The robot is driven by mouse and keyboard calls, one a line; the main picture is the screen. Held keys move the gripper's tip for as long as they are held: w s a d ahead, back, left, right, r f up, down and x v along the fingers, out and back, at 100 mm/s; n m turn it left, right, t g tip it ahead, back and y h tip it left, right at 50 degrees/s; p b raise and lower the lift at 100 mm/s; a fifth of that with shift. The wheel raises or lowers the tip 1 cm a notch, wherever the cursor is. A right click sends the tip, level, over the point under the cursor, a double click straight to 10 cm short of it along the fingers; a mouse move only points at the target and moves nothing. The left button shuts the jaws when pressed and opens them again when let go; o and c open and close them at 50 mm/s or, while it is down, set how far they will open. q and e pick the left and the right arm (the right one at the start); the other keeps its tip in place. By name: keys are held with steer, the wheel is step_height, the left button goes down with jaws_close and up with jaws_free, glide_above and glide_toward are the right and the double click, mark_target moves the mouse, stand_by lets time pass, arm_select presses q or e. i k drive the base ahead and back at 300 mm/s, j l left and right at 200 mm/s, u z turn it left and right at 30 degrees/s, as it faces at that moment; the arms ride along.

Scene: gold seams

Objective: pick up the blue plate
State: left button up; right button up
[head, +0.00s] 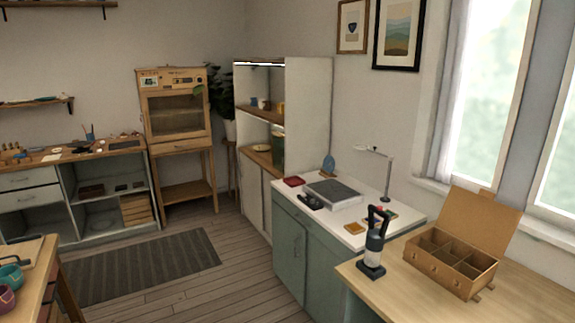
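I cannot make out a blue plate for certain. A small blue rounded thing (328,166) stands upright at the back of the white counter, too small to tell what it is. A flat bluish item (45,99) lies on the left wall shelf, also too small to tell. Neither of my grippers is in view.
The white-topped counter (345,235) holds a grey-topped device (332,193) and a lamp (388,175). A wooden table (520,295) bears a compartment box (452,262) and a dark upright tool (374,245). Teal and purple cups sit lower left. Floor around the rug (140,267) is free.

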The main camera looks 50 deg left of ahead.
mark_target(328, 164)
steer(key=u, duration=1.25)
steer(key=i+l+u, duration=0.1)
steer(key=i+u, duration=0.15)
steer(key=i, duration=0.15)
steer(key=i+j+u, duration=0.15)
steer(key=i+u, duration=0.2)
steer(key=i, duration=0.2)
steer(key=i+u, duration=0.3)
steer(key=i, duration=0.25)
steer(key=i+u, duration=0.35)
steer(key=i, duration=0.2)
steer(key=i+z, duration=0.5)
steer(key=i+j+z, duration=0.2)
steer(key=z, duration=0.25)
steer(key=i+j+z, duration=0.3)
steer(key=z, duration=0.2)
steer(key=i+j, duration=0.05)
steer(key=i, duration=0.05)
